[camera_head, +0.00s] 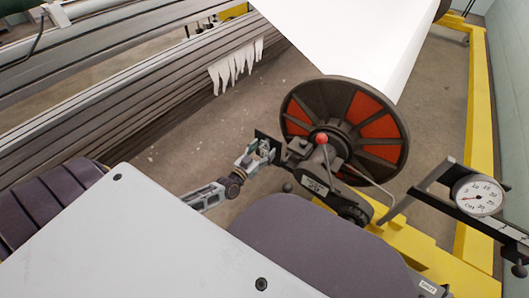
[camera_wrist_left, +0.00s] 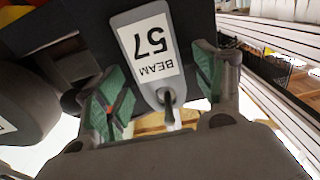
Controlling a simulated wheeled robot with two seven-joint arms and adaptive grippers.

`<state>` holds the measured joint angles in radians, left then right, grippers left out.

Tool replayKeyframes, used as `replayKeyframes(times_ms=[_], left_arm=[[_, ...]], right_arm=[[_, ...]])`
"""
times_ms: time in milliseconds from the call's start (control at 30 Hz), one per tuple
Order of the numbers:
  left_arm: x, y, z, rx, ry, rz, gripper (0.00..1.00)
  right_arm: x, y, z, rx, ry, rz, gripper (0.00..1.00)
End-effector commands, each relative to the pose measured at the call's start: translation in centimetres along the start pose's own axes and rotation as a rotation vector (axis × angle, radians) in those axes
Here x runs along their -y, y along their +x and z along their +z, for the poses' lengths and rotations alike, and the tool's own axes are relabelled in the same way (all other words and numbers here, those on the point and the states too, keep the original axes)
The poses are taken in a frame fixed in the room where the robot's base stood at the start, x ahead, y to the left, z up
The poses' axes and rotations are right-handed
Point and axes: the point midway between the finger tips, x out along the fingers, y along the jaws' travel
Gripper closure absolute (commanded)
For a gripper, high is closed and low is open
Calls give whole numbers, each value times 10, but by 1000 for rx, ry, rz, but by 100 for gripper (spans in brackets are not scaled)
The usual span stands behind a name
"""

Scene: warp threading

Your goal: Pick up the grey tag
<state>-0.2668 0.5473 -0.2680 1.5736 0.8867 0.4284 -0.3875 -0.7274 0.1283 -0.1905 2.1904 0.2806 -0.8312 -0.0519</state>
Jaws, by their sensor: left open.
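The grey tag (camera_wrist_left: 129,28) has a white label reading BEAM 57 and shows upside down in the left wrist view. It hangs by a hole at its narrow end from a metal hook or ring, against a dark plate. My left gripper (camera_wrist_left: 159,72) is open, with one green-padded finger on each side of the tag and gaps between. In the head view my left gripper (camera_head: 262,153) is beside the dark plate (camera_head: 266,142) left of the beam's hub; the tag cannot be made out there. My right gripper is not in view.
A large beam flange (camera_head: 300,108) with red panels and a white roll (camera_head: 345,35) stands just right of the gripper. A dial gauge (camera_head: 479,196) on an arm is at the right. Yellow frame rails (camera_head: 480,120) run along the right. Grey floor (camera_head: 180,150) lies open at the left.

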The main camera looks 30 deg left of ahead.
Motion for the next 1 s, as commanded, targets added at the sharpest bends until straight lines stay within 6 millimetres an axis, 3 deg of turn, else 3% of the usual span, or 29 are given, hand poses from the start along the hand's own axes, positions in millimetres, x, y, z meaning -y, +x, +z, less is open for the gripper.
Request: replayKeyframes(times_ms=[300,633,1000], left_arm=[[0,0,0,0,0,0,32],[0,0,0,0,0,0,72],[0,0,-1,0,0,0,73]], right_arm=[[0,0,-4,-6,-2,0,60],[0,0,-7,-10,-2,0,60],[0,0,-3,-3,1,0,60]])
